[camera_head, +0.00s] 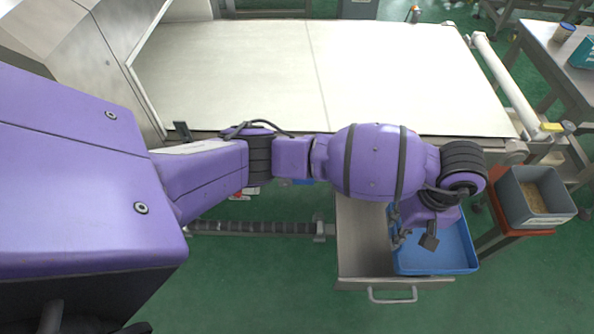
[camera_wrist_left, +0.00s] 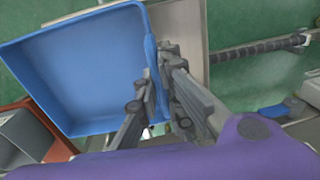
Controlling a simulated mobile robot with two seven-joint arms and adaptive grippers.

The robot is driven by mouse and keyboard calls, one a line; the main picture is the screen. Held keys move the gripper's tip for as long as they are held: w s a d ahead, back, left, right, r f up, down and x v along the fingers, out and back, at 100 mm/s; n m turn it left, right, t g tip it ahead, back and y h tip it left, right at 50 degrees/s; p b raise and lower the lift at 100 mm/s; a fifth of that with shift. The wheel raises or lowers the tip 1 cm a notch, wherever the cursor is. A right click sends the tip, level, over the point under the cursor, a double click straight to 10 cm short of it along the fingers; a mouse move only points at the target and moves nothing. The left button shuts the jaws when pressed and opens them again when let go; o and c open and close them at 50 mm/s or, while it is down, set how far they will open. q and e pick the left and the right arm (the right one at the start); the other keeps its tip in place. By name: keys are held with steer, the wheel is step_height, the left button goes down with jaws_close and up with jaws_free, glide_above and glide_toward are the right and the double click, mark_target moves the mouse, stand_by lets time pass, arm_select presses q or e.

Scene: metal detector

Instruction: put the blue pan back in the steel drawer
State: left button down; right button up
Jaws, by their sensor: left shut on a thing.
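The blue pan (camera_head: 455,248) is at the open steel drawer (camera_head: 362,240), covering its right part and reaching past its right side in the head view. I cannot tell whether it touches the drawer. My left gripper (camera_head: 403,236) reaches down over the pan's left side. In the left wrist view, the left gripper (camera_wrist_left: 160,72) is shut on the rim of the blue pan (camera_wrist_left: 75,75), which looks empty. The bare steel drawer (camera_wrist_left: 185,22) shows beside the pan there. My left arm hides the drawer's back part. My right gripper is not in view.
A conveyor belt (camera_head: 320,75) runs behind the drawer. A grey bin (camera_head: 535,196) of small brown bits stands on a reddish stand (camera_head: 502,185) at right. The drawer handle (camera_head: 392,297) faces front. Green floor (camera_head: 270,285) is clear left of the drawer.

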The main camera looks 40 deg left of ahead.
arm_select(q)
steer(key=a+f, duration=0.6)
steer(key=f, duration=0.1)
steer(key=a+f, duration=0.4)
steer(key=shift+f, duration=0.15)
steer(key=c, duration=1.9)
jaws_free()
